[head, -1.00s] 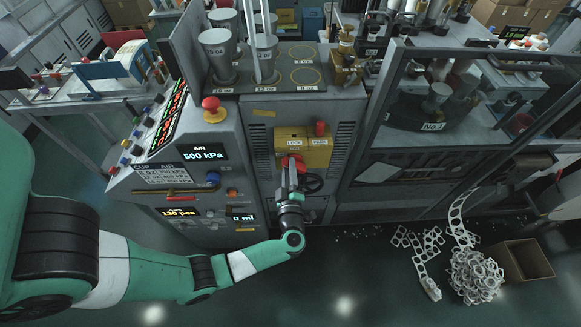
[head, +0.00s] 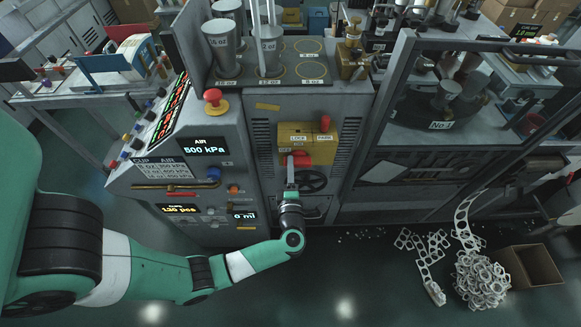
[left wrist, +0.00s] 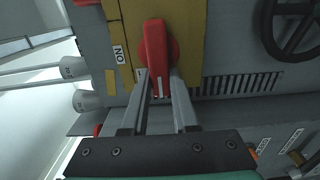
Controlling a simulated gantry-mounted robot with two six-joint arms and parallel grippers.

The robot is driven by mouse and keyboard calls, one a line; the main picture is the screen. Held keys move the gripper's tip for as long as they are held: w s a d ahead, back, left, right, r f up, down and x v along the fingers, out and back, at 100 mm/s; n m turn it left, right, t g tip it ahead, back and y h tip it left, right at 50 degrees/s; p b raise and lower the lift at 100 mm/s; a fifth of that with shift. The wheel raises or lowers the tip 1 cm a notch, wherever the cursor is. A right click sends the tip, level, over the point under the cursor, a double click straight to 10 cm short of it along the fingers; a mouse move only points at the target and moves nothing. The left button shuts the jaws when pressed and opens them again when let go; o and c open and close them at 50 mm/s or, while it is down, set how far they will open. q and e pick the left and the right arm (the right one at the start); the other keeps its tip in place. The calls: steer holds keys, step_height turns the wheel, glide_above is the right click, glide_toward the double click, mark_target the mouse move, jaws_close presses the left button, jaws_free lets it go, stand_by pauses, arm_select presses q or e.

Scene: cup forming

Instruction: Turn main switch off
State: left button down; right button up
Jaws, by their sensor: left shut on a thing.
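The main switch is a red handle (head: 298,158) on a yellow plate (head: 322,139) at the front of the grey cabinet. My left gripper (head: 291,168) reaches up to the handle from below in the head view. In the left wrist view the red handle (left wrist: 156,45) runs down between the two grey fingers of my left gripper (left wrist: 160,88), which are shut on its lower end. An ON label (left wrist: 119,55) shows beside the handle. The fingertips partly cover the handle's end. My right gripper is in neither view.
A black handwheel (head: 312,181) sits just below the switch. A red knob (head: 325,123) stands on the plate's upper right. A red mushroom button (head: 212,97) is on the panel to the left. An open carton (head: 530,266) and white scrap lie on the floor at right.

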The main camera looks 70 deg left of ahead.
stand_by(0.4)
arm_select(q)
steer(key=c, duration=0.7)
jaws_free()
steer(key=shift+d, duration=0.1)
steer(key=v, duration=1.1)
steer(key=shift+d, duration=0.25)
